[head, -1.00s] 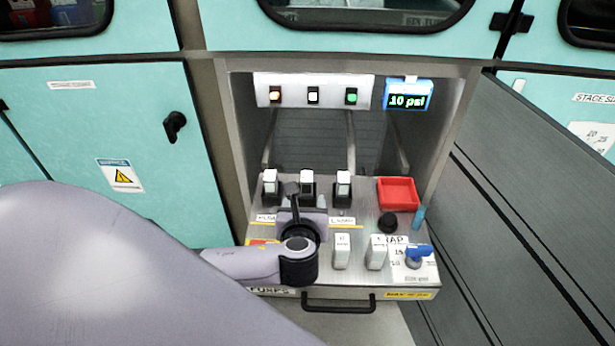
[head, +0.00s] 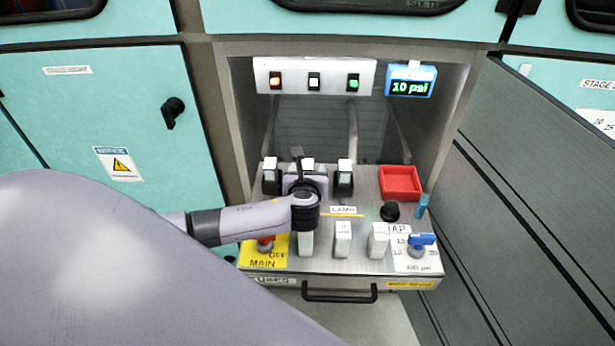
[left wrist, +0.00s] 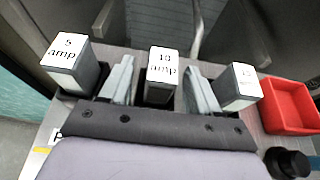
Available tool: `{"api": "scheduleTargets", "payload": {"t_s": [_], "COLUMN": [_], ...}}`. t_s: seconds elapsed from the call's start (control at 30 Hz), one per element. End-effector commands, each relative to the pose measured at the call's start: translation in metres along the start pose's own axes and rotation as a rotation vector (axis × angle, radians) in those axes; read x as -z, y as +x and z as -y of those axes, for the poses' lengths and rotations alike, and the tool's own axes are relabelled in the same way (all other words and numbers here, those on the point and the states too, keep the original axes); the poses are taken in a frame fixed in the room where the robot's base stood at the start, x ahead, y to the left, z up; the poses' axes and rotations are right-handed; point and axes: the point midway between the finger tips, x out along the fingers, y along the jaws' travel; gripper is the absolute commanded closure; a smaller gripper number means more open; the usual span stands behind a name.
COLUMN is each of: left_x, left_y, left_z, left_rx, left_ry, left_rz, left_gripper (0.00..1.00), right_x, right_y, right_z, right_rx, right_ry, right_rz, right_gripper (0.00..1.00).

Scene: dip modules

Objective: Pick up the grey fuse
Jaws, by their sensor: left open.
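Three fuse blocks with white printed tops and grey to dark bodies stand in the panel's back row. In the left wrist view they are the 5 amp block (left wrist: 70,66), the 10 amp block (left wrist: 160,74) and a third block (left wrist: 240,86) whose print is hard to read. I cannot tell which one the task calls the grey fuse. My left gripper (head: 300,164) is over this row in the head view. In the left wrist view its open fingers (left wrist: 160,62) stand on either side of the 10 amp block, with visible gaps. My right gripper is not in view.
A red tray (head: 401,184) and a black knob (head: 390,212) lie right of the row. White blocks (head: 343,240) and a blue valve handle (head: 421,240) stand in front. A grey side wall (head: 530,180) bounds the right. A psi display (head: 410,80) hangs above.

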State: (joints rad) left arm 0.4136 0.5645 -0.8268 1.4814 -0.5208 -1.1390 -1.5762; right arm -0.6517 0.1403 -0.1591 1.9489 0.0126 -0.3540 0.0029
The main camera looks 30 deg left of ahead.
Motion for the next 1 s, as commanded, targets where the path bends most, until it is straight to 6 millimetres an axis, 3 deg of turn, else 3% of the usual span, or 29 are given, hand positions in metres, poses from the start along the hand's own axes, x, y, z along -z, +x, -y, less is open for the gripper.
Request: {"api": "scheduleTargets", "payload": {"t_s": [0.37,0.53,0.57,1.0], "left_x": [0.000,0.000,0.000,-0.011], "left_y": [0.008,0.008,0.008,0.004], "left_z": [0.000,0.000,0.000,0.000], "left_rx": [0.001,0.001,0.001,0.000], "left_ry": [-0.001,-0.001,-0.001,-0.003], "left_rz": [-0.001,-0.001,-0.001,0.003], "left_gripper": [0.38,0.94,0.96,0.96], "right_x": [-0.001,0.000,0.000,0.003], "right_y": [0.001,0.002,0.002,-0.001], "right_z": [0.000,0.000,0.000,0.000], "right_rx": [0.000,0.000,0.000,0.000], "right_ry": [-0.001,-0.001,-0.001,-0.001], "right_rz": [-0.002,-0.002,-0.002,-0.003], "right_gripper": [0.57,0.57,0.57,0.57]}}
